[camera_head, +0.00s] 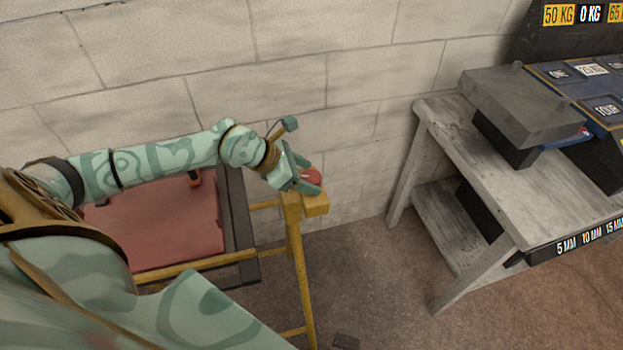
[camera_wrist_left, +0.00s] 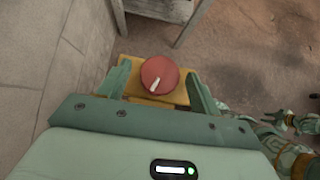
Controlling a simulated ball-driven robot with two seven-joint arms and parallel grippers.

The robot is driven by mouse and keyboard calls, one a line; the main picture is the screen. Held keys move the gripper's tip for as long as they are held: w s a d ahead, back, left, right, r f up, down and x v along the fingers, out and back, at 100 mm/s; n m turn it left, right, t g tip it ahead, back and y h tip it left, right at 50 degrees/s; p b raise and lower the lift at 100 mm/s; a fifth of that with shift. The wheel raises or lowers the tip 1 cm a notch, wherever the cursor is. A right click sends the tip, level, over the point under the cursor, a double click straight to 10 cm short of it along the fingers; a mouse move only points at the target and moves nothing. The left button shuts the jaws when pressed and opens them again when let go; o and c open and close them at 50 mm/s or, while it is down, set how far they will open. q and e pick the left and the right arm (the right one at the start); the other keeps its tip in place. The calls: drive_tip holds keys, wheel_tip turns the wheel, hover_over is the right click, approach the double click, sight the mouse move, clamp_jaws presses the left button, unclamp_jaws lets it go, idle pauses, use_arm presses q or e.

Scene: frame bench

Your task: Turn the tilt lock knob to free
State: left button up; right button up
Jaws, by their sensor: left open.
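The tilt lock knob (camera_head: 312,176) is a round red disc on the end of the yellow frame (camera_head: 316,204). In the left wrist view the knob (camera_wrist_left: 159,77) has a white pointer mark that points down and slightly left, and it sits on a yellow plate (camera_wrist_left: 128,89). My left gripper (camera_head: 308,176) is open at the knob. In the left wrist view its two fingers (camera_wrist_left: 158,92) stand on either side of the knob, with gaps visible on both sides. No label beside the knob is readable.
A reddish panel (camera_head: 155,235) with a dark edge sits in the yellow frame below my arm. A grey wooden bench (camera_head: 455,135) stands at right, holding a grey block (camera_head: 530,105) and labelled trays. A block wall (camera_head: 330,60) runs close behind. The floor between frame and bench is mostly clear.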

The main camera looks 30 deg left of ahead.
use_arm(q)
drive_tip(key=shift+x, duration=0.85)
drive_tip(key=c, duration=1)
drive_tip(key=n+p, duration=0.1)
drive_tip(key=p, duration=0.2)
drive_tip(key=r+n+t+y+p, duration=0.1)
drive_tip(key=p, duration=0.3)
drive_tip(key=shift+n+y, duration=0.3)
drive_tip(key=shift+f+p, duration=0.2)
drive_tip(key=shift+p, duration=0.15)
drive_tip(key=shift+f+n+y, duration=0.25)
drive_tip(key=shift+n+y, duration=0.05)
